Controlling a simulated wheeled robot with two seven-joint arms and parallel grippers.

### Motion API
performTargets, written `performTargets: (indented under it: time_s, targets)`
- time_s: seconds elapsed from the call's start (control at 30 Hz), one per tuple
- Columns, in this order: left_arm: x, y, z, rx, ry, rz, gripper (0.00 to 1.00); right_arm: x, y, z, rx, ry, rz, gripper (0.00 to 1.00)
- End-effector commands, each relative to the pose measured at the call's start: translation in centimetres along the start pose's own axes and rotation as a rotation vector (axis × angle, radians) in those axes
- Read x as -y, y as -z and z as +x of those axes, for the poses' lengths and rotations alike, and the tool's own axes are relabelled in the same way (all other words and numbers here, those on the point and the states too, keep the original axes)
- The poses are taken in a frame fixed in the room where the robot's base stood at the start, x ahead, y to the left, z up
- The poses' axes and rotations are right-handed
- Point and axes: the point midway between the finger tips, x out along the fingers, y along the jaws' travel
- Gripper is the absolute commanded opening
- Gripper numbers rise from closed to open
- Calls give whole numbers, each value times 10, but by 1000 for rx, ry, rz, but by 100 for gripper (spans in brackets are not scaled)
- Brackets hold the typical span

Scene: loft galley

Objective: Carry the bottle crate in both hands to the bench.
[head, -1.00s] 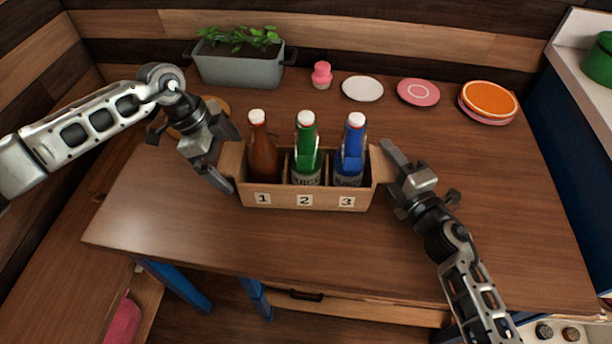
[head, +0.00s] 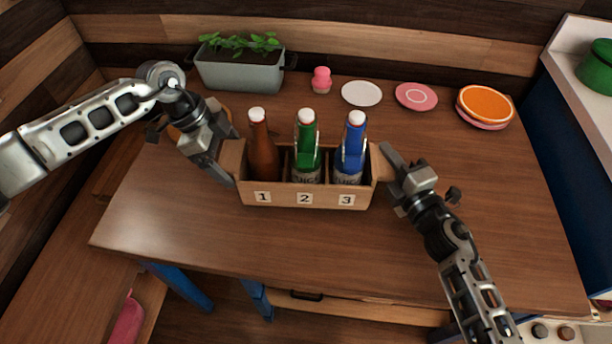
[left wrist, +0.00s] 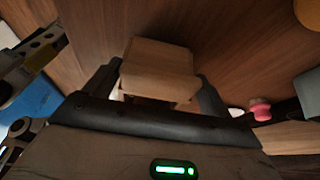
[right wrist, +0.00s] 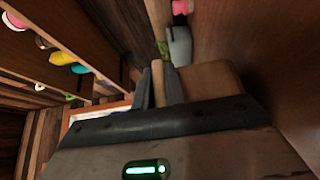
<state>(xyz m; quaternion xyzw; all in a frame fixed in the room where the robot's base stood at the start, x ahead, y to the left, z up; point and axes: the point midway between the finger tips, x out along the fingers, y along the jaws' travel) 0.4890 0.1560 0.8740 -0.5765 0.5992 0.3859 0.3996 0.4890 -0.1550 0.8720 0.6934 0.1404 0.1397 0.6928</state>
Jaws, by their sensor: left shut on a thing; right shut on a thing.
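The wooden bottle crate (head: 305,198) stands upright on the brown table, with compartments labelled 1, 2 and 3. A brown bottle (head: 263,155) is in compartment 1, a green bottle (head: 305,150) in 2 and a blue bottle (head: 351,150) in 3. My left gripper (head: 232,170) is shut on the crate's left end; that wooden end (left wrist: 158,70) shows between its fingers in the left wrist view. My right gripper (head: 386,168) is shut on the crate's right end, whose wood (right wrist: 208,80) shows at the fingers in the right wrist view. The gripped edges are partly hidden.
Behind the crate are a grey planter (head: 240,70), a pink shaker-like object (head: 321,80), a white plate (head: 361,93), a pink plate (head: 416,96) and an orange plate (head: 486,103). The table (head: 300,240) is clear in front. A white counter (head: 575,80) stands at the right.

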Motion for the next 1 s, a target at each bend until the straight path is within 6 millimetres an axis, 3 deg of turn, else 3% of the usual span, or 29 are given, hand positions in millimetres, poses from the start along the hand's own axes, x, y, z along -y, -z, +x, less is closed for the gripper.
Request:
performTargets:
  time_s: [0.03, 0.23, 1.0]
  targets:
    - [2, 5, -12, -3, 5, 1, 49, -13, 0, 0, -1, -4, -2, 0]
    - [2, 11, -26, -3, 5, 1, 49, -27, 0, 0, -1, -4, -2, 0]
    - [2, 11, -26, -3, 6, 1, 49, -28, 0, 0, -1, -4, -2, 0]
